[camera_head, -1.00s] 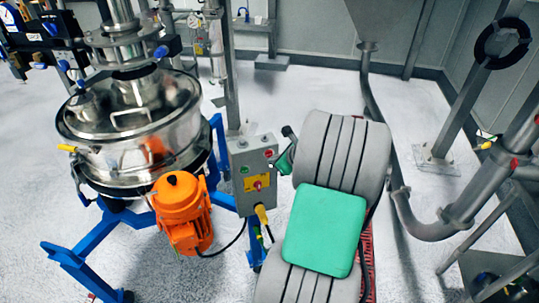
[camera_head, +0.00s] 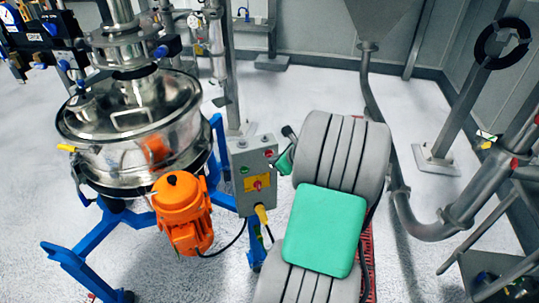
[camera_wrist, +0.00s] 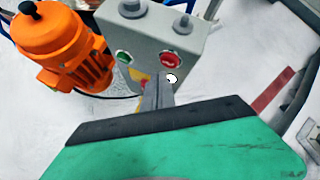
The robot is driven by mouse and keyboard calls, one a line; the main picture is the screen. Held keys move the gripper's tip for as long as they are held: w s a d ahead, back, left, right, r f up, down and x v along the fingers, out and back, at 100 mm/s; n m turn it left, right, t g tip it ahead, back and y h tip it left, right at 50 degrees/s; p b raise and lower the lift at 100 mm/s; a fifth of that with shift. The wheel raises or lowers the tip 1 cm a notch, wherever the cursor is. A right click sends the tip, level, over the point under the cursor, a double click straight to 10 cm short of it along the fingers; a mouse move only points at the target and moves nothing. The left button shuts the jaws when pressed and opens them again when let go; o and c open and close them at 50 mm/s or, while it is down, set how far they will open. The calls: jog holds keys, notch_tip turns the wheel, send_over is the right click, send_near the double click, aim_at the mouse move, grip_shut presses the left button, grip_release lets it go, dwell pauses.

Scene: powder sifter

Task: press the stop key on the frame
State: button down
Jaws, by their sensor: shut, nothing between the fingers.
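The stop key is the round red button (camera_head: 268,153) at the upper right of the grey control box (camera_head: 240,158) on the frame. It also shows in the wrist view (camera_wrist: 170,59), unobstructed. A green button (camera_wrist: 123,57) sits to its left. My gripper (camera_wrist: 158,80) is shut and empty, its grey fingers pointing at the box face just below and slightly left of the red button. In the head view my gripper (camera_head: 274,166) is close beside the box's right side. Whether the fingertips touch the box cannot be told.
A yellow plate with a red knob (camera_head: 257,185) lies below the buttons, partly hidden by my fingers in the wrist view. The orange motor (camera_head: 182,205), blue frame legs (camera_head: 75,265) and steel sifter (camera_head: 130,120) stand left. Open floor lies behind the box.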

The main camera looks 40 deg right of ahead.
dwell(0.4)
jog(key=shift+w+d, duration=0.1)
jog(key=shift+w, duration=0.3)
jog(key=shift+w+d+p, duration=0.2)
jog(key=shift+w+p, duration=0.2)
dwell(0.6)
jog(key=shift+s, duration=0.1)
jog(key=shift+s+a+p, duration=0.35)
jog(key=shift+s+p, duration=0.05)
jog(key=shift+s, duration=0.3)
jog(key=s, duration=0.1)
jog(key=s+a+p, duration=0.1)
jog(key=s, duration=0.1)
jog(key=s+p, duration=0.1)
jog(key=shift+s+a, duration=0.35)
dwell(0.6)
